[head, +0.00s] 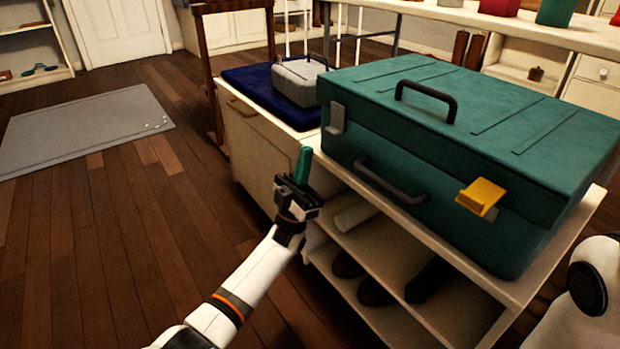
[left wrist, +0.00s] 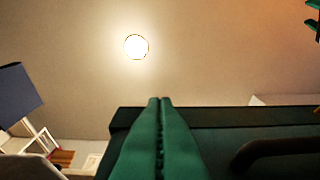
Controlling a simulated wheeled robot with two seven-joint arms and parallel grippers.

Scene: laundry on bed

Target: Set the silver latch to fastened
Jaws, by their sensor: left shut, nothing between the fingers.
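A large teal case (head: 450,170) lies closed on a white shelf unit. The silver latch (head: 337,117) is on its front face near the left corner, by the lid seam. I cannot tell clearly whether it is fastened. A yellow latch (head: 481,196) is farther right on the same face and sticks outward. My left gripper (head: 303,163) points up with its green fingers shut and empty, below and left of the silver latch, apart from it. The shut fingers (left wrist: 160,125) also show in the left wrist view, where the silver latch cannot be made out. My right gripper is out of view.
The case has a dark front handle (head: 391,181) and a top handle (head: 426,100). A small grey case (head: 297,82) lies on a blue cloth (head: 250,92) left of the teal case. Dark shoes (head: 374,291) sit on the shelf below.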

